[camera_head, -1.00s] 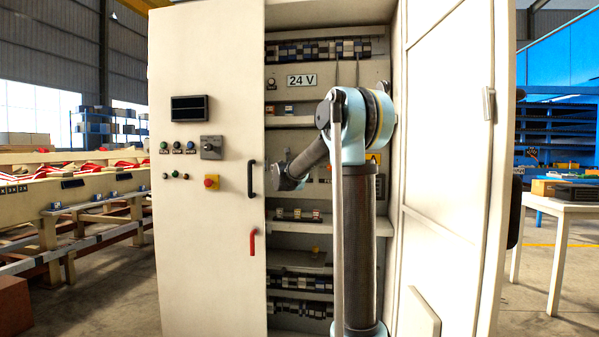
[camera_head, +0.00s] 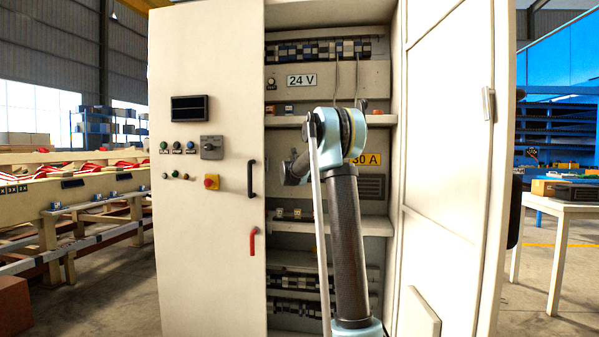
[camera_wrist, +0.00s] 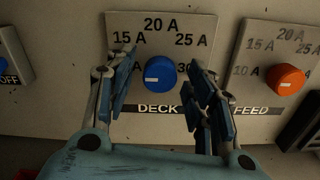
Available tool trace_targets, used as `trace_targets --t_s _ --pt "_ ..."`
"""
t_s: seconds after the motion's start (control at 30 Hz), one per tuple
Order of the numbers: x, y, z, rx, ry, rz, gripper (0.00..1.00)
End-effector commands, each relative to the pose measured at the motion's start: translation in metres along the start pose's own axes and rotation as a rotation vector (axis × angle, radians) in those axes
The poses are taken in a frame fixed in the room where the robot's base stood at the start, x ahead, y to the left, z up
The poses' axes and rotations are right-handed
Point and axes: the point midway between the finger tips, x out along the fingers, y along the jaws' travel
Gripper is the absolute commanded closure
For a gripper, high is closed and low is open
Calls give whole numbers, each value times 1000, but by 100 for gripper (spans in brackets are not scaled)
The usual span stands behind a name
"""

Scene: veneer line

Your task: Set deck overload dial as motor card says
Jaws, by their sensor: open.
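The deck dial (camera_wrist: 160,73) is a round blue knob with a small white mark, on a pale scale plate (camera_wrist: 120,24) reading 15 A, 20 A, 25 A and a partly hidden 30. A black DECK label sits below. In the wrist view my gripper (camera_wrist: 161,69) is open, one finger on each side of the dial; contact is unclear. In the head view my arm hides the dial. I cannot make out a motor card in either view.
An orange FEED dial (camera_wrist: 285,79) stands right of the deck dial, and a blue OFF switch (camera_wrist: 8,65) at the left. The cabinet's left door (camera_head: 207,270) and right door (camera_head: 447,200) flank the open shelves. A yellow plate (camera_head: 373,159) reading 30 A is partly hidden by my arm.

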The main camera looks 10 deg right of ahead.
Motion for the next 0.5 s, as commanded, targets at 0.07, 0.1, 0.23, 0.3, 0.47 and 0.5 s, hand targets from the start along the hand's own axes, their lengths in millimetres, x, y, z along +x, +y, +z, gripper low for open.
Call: trace_targets --t_s 0.07,0.1,0.23,0.3,0.47,0.5 --pt "1 0 0 0 0 0 50" --pt "1 0 0 0 0 0 50" --pt "1 0 0 0 0 0 50" --pt "1 0 0 0 0 0 60" --pt "1 0 0 0 0 0 95" --pt "1 0 0 0 0 0 95"
